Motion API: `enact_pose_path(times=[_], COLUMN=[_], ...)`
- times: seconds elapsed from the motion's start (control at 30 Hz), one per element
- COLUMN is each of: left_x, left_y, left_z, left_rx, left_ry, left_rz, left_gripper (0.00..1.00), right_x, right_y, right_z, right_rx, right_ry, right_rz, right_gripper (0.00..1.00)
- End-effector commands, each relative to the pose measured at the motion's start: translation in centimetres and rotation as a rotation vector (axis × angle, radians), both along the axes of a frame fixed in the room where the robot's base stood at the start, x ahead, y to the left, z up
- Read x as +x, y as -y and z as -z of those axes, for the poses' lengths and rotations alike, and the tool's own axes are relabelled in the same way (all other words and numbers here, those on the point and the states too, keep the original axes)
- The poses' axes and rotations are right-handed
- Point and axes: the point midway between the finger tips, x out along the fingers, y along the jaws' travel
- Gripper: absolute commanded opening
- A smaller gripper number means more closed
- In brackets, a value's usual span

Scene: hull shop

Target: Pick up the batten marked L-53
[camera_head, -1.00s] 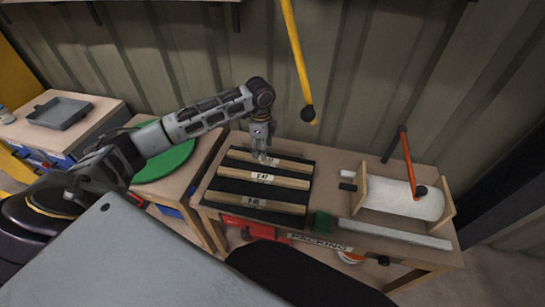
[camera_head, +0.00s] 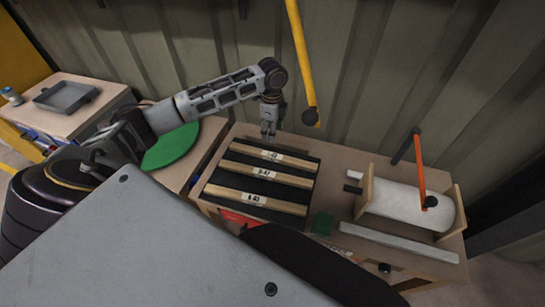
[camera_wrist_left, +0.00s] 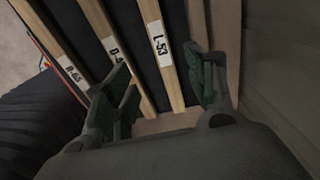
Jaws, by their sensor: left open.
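The batten marked L-53 (camera_wrist_left: 160,44) is a pale wooden strip with a white label. It is the rearmost of three battens on a black rack (camera_head: 236,182) in the head view, where it also shows (camera_head: 292,160). My left gripper (camera_head: 269,135) is open and points down above the rear edge of that batten. In the left wrist view the left gripper (camera_wrist_left: 165,70) has one finger on each side of the L-53 batten, with no clear contact. The fingers hold nothing. My right gripper is not in view.
Two more labelled battens (camera_head: 284,179) (camera_head: 275,203) lie in front, parallel and close by. A green block (camera_head: 322,223), a long grey bar (camera_head: 398,241) and a white roll on a stand (camera_head: 410,203) are to the right. A yellow pole (camera_head: 300,60) hangs behind.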

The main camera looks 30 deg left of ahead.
Motion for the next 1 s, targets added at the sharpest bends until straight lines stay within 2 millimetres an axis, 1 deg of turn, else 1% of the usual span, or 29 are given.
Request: enact_pose_path(times=[0.13, 0.27, 0.37, 0.5, 0.6, 0.7, 0.8, 1.0], left_x=[0.0, -0.1, -0.1, -0.1, 0.0, -0.1, 0.0, 0.0], left_y=[0.0, 0.0, 0.0, 0.0, -0.1, 0.0, 0.0, 0.0], left_z=[1.1, 2.7, 4.0, 5.8, 7.1, 7.9, 8.4, 8.5], left_rx=[0.0, 0.001, -0.001, 0.001, 0.001, 0.0, 0.0, 0.0], left_ry=[-0.002, -0.002, -0.003, -0.002, -0.002, -0.002, -0.001, -0.001], left_rz=[0.0, 0.0, -0.001, 0.001, 0.0, 0.001, 0.001, 0.001], left_gripper=[0.55, 0.55, 0.55, 0.55, 0.55, 0.55, 0.55, 0.55], right_x=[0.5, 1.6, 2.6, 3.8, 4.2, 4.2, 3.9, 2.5], right_y=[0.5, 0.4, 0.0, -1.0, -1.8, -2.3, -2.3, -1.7], right_z=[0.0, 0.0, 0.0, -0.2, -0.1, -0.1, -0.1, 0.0], right_rx=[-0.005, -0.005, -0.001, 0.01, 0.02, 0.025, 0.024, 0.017], right_ry=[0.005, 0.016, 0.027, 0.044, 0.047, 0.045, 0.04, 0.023], right_rz=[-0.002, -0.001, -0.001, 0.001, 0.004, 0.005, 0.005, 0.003], right_gripper=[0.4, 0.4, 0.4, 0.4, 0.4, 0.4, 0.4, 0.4])
